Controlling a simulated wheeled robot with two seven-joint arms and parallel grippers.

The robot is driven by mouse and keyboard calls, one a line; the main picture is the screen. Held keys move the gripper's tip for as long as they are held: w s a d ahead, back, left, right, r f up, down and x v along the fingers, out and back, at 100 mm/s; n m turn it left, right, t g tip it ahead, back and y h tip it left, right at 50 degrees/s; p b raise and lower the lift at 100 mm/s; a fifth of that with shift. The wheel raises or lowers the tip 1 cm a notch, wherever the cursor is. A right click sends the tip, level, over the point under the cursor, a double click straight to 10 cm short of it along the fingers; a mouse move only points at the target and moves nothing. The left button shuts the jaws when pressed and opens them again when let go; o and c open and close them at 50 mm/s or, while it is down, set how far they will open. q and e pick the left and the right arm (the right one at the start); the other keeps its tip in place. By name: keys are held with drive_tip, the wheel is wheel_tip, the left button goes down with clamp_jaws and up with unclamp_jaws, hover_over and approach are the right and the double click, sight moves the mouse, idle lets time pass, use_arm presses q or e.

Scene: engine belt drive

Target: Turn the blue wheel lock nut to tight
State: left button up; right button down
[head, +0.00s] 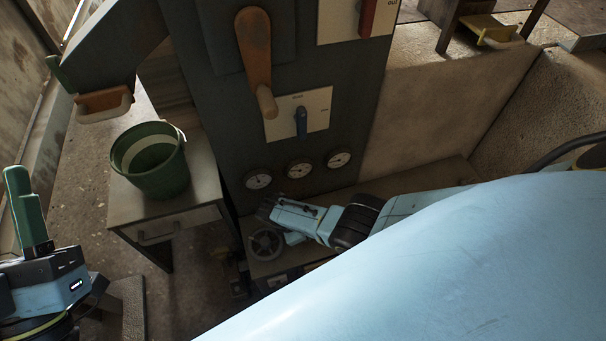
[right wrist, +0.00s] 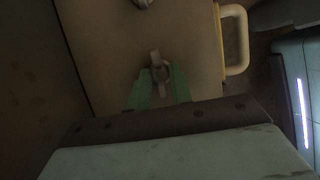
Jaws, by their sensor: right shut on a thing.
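My right arm reaches in from the right in the head view, with its gripper (head: 265,210) low in front of the dark panel, above a grey spoked wheel (head: 266,243). In the right wrist view the green fingers of my right gripper (right wrist: 160,82) are shut on a small pale winged nut (right wrist: 156,58), seemingly the lock nut. It stands against a tan surface; its blue colour does not show in this dim light. In the head view the nut is hidden or too small to make out. My left gripper (head: 22,185) is raised at the lower left, away from the panel, with nothing seen in it.
The panel carries an orange lever (head: 255,50), a blue switch (head: 301,121) on a white plate and three gauges (head: 299,170). A green bucket (head: 150,160) stands on a small table (head: 122,205) at left. A pale handle (right wrist: 238,40) lies right of the nut.

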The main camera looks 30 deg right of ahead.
drive_tip(key=shift+f, duration=0.1)
drive_tip(key=c, duration=1.3)
unclamp_jaws()
use_arm(q)
drive_tip(key=shift+f, duration=0.15)
use_arm(e)
drive_tip(key=shift+o, duration=0.2)
use_arm(q)
drive_tip(key=shift+f, duration=0.1)
